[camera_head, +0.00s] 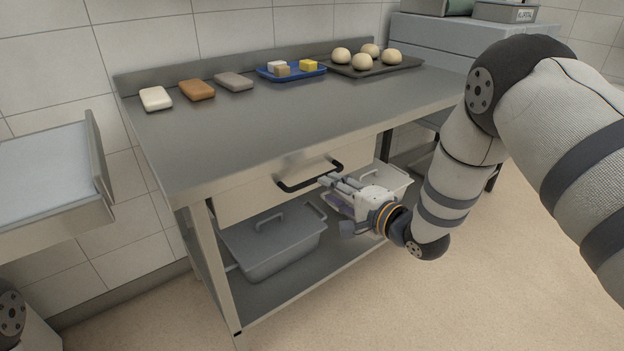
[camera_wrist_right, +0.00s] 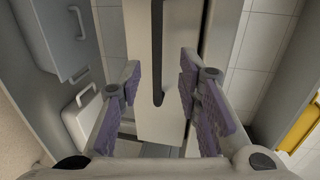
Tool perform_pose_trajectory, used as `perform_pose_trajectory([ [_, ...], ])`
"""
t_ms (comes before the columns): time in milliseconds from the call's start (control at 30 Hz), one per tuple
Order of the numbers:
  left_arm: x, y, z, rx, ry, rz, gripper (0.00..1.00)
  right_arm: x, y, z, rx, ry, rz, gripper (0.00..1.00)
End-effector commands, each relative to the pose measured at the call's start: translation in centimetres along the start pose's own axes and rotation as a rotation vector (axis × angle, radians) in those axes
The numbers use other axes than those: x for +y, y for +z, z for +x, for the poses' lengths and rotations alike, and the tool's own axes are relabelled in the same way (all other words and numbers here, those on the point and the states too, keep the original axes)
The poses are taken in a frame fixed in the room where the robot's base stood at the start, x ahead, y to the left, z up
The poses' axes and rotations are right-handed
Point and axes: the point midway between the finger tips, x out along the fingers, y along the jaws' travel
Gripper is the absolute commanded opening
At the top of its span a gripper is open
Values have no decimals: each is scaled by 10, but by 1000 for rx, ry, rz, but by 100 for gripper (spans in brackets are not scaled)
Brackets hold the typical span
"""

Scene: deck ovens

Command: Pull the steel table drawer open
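The steel table (camera_head: 290,120) has a drawer (camera_head: 245,203) under its top, with a black bar handle (camera_head: 310,175) across the front. The drawer front looks about flush with the table edge. My right gripper (camera_head: 332,184) is at the right end of the handle. In the right wrist view its purple-padded fingers (camera_wrist_right: 160,85) are spread apart. The handle (camera_wrist_right: 157,50) shows as a dark bar between and beyond them, with gaps on both sides, and the drawer front (camera_wrist_right: 180,30) lies behind it. My left gripper is out of view.
A grey lidded bin (camera_head: 275,245) stands on the lower shelf. Another metal surface (camera_head: 45,175) is at left. Floor in front is clear.

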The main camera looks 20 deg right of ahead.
Motion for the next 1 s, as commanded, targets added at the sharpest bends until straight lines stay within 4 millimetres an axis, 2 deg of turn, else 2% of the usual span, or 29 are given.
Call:
perform_pose_trajectory([
  [33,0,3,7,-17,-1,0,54,8,2,15,-4,6,-1,32],
  [200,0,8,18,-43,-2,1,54,9,2,56,-3,8,1,32],
  [400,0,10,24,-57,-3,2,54,6,0,82,-1,7,1,32],
  [667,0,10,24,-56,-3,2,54,3,0,85,1,4,1,32],
  [700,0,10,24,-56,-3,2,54,3,0,85,1,4,1,29],
  [833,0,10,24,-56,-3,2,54,3,0,85,1,4,1,0],
  [1000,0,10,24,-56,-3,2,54,3,0,85,1,4,1,0],
])
